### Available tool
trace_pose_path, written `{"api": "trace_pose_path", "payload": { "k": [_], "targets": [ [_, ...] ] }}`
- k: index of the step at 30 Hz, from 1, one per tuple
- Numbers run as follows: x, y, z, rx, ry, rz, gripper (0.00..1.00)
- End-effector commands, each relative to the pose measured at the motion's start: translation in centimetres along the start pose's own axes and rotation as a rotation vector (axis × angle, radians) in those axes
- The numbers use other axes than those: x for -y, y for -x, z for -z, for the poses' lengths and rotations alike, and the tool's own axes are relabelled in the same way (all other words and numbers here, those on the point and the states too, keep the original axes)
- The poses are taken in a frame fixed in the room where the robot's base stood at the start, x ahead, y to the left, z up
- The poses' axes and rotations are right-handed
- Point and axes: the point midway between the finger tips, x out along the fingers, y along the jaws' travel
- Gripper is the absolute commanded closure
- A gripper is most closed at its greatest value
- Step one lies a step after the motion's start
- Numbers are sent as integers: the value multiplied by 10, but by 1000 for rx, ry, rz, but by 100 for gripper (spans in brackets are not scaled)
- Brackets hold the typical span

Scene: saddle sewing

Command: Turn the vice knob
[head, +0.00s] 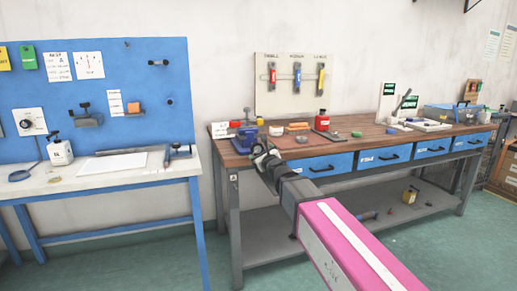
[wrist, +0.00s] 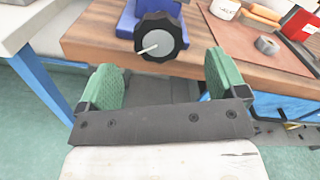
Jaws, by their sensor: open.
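The vice knob (wrist: 160,37) is a black, ridged round knob with a pale pointer line, in the upper middle of the wrist view. It sits at the front of the blue vice (wrist: 131,13), at the front edge of the wooden bench. In the head view the blue vice (head: 246,138) is at the bench's left end. My gripper (wrist: 160,82) is open, its green pads spread to the left and right, with the knob beyond them and roughly between them. Nothing is between the pads. In the head view my gripper (head: 262,155) partly hides the vice front and the knob.
The wooden bench (head: 375,134) has blue drawers (head: 327,166) below its top. A red can (head: 322,120) and a grey roll (wrist: 267,45) stand right of the vice. A white table (head: 100,178) with a blue pegboard is at the left, a gap between. Green floor is open in front.

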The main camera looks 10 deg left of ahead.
Motion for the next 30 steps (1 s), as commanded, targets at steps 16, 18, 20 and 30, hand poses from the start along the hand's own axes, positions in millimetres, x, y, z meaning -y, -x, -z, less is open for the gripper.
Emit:
{"api": "trace_pose_path", "payload": {
  "k": [16, 18, 20, 30],
  "targets": [
    [0, -86, 0, 0, 2, -1, 9],
    [0, -88, 0, 0, 2, -1, 9],
    [0, -88, 0, 0, 2, -1, 9],
    [0, -87, 0, 0, 3, -1, 59]
  ]
}}
